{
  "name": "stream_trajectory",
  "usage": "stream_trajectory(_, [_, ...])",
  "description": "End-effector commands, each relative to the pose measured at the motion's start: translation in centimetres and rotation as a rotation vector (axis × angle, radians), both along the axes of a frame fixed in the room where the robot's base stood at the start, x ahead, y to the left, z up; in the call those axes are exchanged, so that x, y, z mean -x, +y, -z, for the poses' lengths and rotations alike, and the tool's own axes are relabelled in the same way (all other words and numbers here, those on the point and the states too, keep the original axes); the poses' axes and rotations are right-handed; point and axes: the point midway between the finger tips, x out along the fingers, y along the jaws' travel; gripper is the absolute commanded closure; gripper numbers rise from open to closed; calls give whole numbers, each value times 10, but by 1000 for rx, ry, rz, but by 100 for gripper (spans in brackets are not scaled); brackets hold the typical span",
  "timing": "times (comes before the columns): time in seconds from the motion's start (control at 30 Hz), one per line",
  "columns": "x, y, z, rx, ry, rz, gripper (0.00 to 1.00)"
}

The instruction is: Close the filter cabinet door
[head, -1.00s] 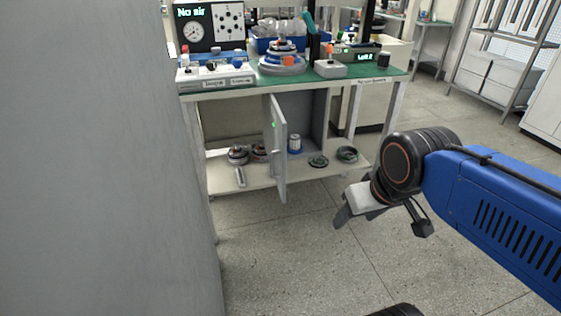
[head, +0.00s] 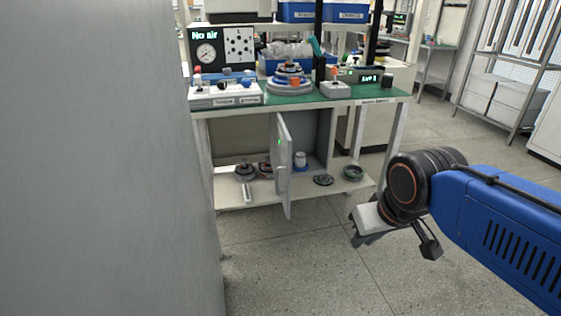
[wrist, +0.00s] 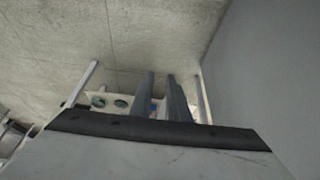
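The cabinet door (head: 284,168) is a narrow grey panel with a small green mark, under the workbench in the head view. It stands open, swung out from the front of the grey cabinet (head: 317,130). A white and blue filter part (head: 300,162) shows inside. My gripper (head: 361,238) is in front of the bench, right of the door and apart from it, pointing down and left. In the wrist view, my gripper's two dark fingers (wrist: 160,78) have a narrow gap with nothing held between them.
The green-topped workbench (head: 300,103) carries instruments and a motor assembly. Its lower shelf (head: 232,199) holds several round parts. A large grey surface (head: 100,160) fills the left side. The floor (head: 290,265) before the bench is clear. A metal rack (head: 500,110) stands at right.

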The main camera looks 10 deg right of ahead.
Motion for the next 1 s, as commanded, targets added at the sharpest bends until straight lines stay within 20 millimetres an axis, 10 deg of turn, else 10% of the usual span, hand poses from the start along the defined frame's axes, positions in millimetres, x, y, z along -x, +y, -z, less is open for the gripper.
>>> stream_trajectory(0.57, [-134,28,-71,161,113,82,100])
stream_trajectory(1.0, [-255,103,-101,325,87,179,100])
